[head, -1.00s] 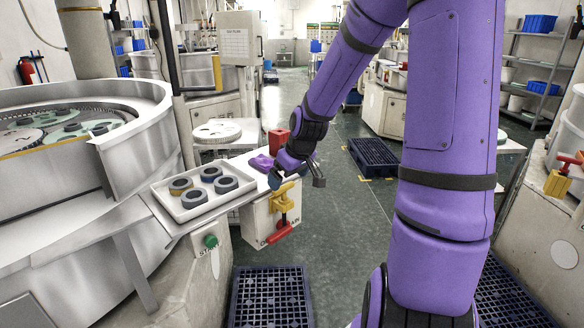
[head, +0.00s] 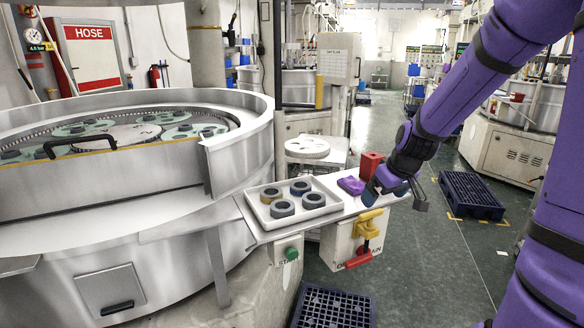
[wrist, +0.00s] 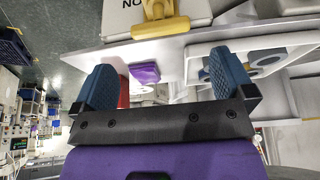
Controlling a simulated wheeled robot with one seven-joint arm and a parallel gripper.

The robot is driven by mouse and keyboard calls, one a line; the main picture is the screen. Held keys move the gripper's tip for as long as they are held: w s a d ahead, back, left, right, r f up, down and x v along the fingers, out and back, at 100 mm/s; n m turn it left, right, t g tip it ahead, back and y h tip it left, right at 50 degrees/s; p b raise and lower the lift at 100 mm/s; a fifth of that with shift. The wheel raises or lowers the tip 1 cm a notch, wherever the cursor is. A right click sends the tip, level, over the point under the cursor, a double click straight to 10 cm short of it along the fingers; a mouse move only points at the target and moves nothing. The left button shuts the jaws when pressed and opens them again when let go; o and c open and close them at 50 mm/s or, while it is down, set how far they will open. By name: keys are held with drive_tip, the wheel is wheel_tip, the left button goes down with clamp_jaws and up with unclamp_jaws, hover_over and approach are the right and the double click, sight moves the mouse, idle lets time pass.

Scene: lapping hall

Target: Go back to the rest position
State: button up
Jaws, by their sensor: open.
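My gripper (head: 396,198) hangs at the right end of the white shelf (head: 348,205), beside the red block (head: 371,164) and the purple cloth (head: 351,186). In the wrist view my gripper (wrist: 160,80) has its two blue fingers wide apart, with nothing held between them. The purple cloth (wrist: 144,73) and a little of the red block (wrist: 123,92) show beyond the fingers. My purple arm reaches in from the right side of the head view.
A white tray (head: 262,218) with several dark rings sits on the shelf. The lapping machine (head: 110,215) fills the left. A yellow valve with a red handle (head: 360,258) is below the shelf. Dark pallets (head: 470,195) lie on the floor; the aisle between is clear.

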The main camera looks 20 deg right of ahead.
drive_tip(key=s+a+r, duration=0.6)
drive_tip(key=s+r, duration=0.2)
drive_tip(key=s, duration=0.3)
drive_tip(key=s+a+r+m, duration=0.1)
drive_tip(key=s+a+r, duration=0.6)
drive_tip(key=s, duration=0.5)
drive_tip(key=shift+a+r+t+h, duration=0.3)
drive_tip(key=shift+r+t, duration=0.1)
drive_tip(key=shift+r, duration=0.4)
